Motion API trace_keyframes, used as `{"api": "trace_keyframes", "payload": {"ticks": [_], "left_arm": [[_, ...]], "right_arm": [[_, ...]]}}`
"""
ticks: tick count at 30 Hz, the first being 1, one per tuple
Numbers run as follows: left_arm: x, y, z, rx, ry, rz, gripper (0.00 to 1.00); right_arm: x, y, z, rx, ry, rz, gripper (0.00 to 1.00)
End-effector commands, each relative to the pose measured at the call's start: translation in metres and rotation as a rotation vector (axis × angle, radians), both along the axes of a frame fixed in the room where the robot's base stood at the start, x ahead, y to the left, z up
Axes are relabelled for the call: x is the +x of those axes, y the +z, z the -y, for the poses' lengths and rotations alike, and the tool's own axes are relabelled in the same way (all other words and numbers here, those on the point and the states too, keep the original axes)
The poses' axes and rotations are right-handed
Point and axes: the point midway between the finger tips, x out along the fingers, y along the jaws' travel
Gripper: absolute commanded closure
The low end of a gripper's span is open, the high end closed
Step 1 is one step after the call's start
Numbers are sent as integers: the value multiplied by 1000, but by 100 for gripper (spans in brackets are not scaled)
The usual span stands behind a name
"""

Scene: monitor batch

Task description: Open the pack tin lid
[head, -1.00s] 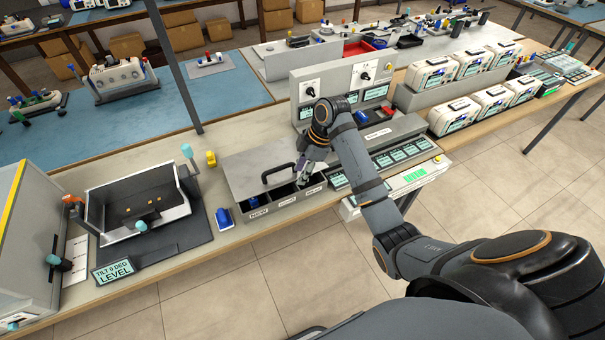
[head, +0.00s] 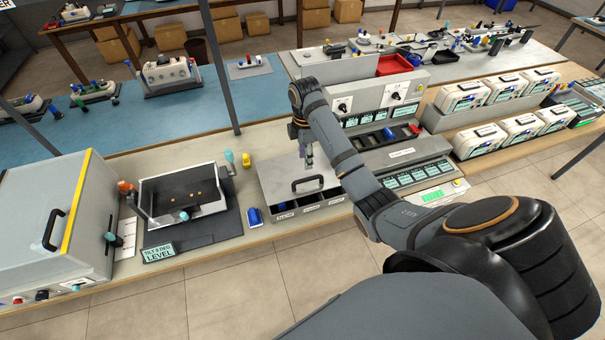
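The pack tin (head: 275,213) is a grey box on the bench, with labels along its front edge. Its flat grey lid (head: 283,176) has a black loop handle (head: 307,184) and lies over most of the compartments. My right gripper (head: 309,161) points down over the rear part of the lid, just behind the handle. The fingers are small and partly hidden by my arm, so I cannot tell whether they are open or touching the lid. My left gripper is not in view.
A large grey box (head: 60,215) is further left. A test panel (head: 372,100) and a compartment tray (head: 383,138) stand right and behind.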

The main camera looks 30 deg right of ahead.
Motion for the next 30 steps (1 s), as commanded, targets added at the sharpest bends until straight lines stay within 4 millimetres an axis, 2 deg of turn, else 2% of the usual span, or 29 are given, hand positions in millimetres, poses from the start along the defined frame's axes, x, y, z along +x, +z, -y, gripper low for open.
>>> {"api": "trace_keyframes", "payload": {"ticks": [1,9,12,15,23,30], "left_arm": [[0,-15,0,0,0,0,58],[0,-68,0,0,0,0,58],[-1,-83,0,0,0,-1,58],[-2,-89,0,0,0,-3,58],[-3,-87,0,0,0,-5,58],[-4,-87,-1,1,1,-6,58]], "right_arm": [[0,-15,0,0,0,0,63],[-3,-70,-1,1,0,0,63],[-3,-85,-1,1,0,1,63],[-4,-92,-1,1,0,1,63],[-4,-90,-1,1,0,1,63],[-4,-90,-1,1,0,1,94]]}}
